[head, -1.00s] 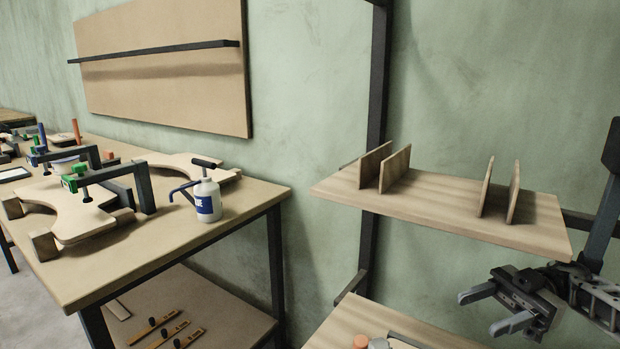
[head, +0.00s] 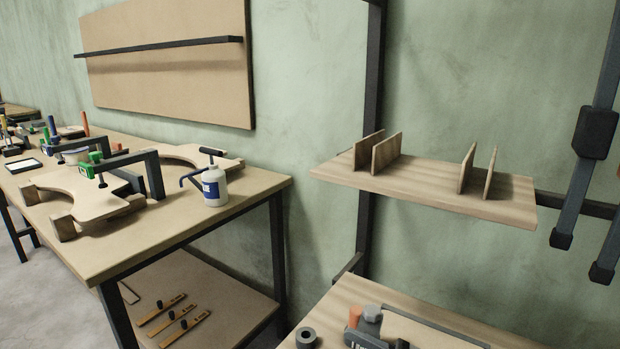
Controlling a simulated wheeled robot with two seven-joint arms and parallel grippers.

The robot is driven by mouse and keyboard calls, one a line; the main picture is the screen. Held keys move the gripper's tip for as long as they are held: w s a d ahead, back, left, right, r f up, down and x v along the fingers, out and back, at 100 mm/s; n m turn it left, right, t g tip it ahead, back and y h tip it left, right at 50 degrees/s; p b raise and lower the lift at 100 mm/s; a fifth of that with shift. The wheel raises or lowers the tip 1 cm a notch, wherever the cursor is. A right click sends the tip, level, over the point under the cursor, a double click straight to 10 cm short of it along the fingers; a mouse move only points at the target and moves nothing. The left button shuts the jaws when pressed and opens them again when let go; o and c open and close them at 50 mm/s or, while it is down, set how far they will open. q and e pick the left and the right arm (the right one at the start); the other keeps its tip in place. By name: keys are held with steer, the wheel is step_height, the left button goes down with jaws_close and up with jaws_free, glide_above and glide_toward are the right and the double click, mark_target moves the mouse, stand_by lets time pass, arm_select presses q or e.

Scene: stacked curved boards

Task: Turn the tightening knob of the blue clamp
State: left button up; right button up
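On the left workbench, a blue upright handle (head: 52,125) stands among the clamps at the far end. It is small, and I cannot tell surely whether it is the blue clamp's knob. A nearer clamp with a green body (head: 84,169) and a dark angled frame (head: 150,166) sits over a curved wooden board (head: 88,196). Neither of my grippers is in view.
A white bottle with a blue label (head: 214,187) stands near the bench's (head: 250,195) right end. A wooden shelf (head: 425,186) holds upright dividers. Dark bars (head: 596,125) hang at the right. A lower bench (head: 365,292) carries small parts.

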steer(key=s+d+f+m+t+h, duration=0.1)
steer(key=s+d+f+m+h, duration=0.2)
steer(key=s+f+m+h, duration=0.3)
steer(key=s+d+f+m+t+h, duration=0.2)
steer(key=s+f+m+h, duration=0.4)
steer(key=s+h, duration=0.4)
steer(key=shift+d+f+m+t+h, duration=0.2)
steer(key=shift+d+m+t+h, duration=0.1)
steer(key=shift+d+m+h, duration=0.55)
